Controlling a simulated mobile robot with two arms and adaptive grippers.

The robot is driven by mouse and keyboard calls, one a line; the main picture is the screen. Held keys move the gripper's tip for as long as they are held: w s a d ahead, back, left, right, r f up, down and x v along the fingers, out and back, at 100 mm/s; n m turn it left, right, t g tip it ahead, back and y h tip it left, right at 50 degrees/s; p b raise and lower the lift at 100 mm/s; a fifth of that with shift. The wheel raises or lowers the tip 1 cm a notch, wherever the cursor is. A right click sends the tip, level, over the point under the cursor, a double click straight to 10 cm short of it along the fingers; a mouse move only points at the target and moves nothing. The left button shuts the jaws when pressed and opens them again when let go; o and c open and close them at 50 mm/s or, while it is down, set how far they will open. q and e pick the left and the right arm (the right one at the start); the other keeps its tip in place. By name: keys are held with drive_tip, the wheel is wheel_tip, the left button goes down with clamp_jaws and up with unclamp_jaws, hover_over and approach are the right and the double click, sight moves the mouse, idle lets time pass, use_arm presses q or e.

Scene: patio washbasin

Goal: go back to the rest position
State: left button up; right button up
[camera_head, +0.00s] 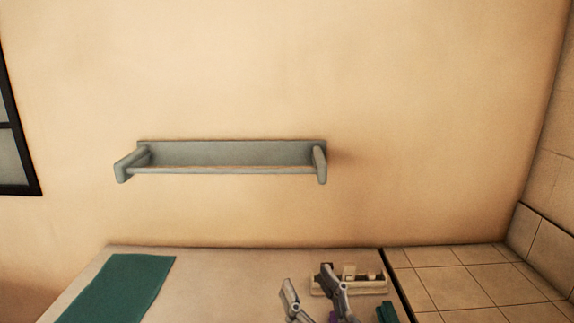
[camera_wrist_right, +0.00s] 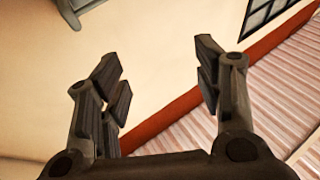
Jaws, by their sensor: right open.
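My right gripper (camera_head: 311,292) shows at the bottom of the head view, in front of a small tray on the counter. Its two fingers stand apart with nothing between them. In the right wrist view the right gripper (camera_wrist_right: 155,88) is also open and empty, with wall and floor behind it. My left gripper is in neither view.
A counter (camera_head: 225,270) runs along the wall with a green mat (camera_head: 118,290) at left. A tray (camera_head: 372,285) with small items stands near the right gripper, a dark green object (camera_head: 387,312) beside it. A grey wall shelf (camera_head: 230,155) hangs above.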

drive_tip(key=s+d+f+m+g+h, duration=0.35)
drive_tip(key=d+f+h, duration=0.25)
drive_tip(key=d+f, duration=0.3)
drive_tip(key=s+d+f+m+g+h, duration=0.3)
drive_tip(key=s+d+f+g+h, duration=0.25)
drive_tip(key=f, duration=0.55)
drive_tip(key=s+d+f+n+g+y, duration=0.1)
drive_tip(key=s+f+g, duration=0.35)
drive_tip(key=s, duration=0.35)
drive_tip(key=s+d+f+n+g, duration=0.1)
drive_tip(key=s+f+n+g, duration=0.15)
drive_tip(key=s+f, duration=0.35)
drive_tip(key=s+f+g, duration=0.2)
drive_tip(key=s+f, duration=0.1)
drive_tip(key=f, duration=2.3)
drive_tip(key=s+d+f+b, duration=0.1)
drive_tip(key=s+d+f, duration=0.2)
drive_tip(key=s+f, duration=1.4)
drive_tip(key=shift+g, duration=0.4)
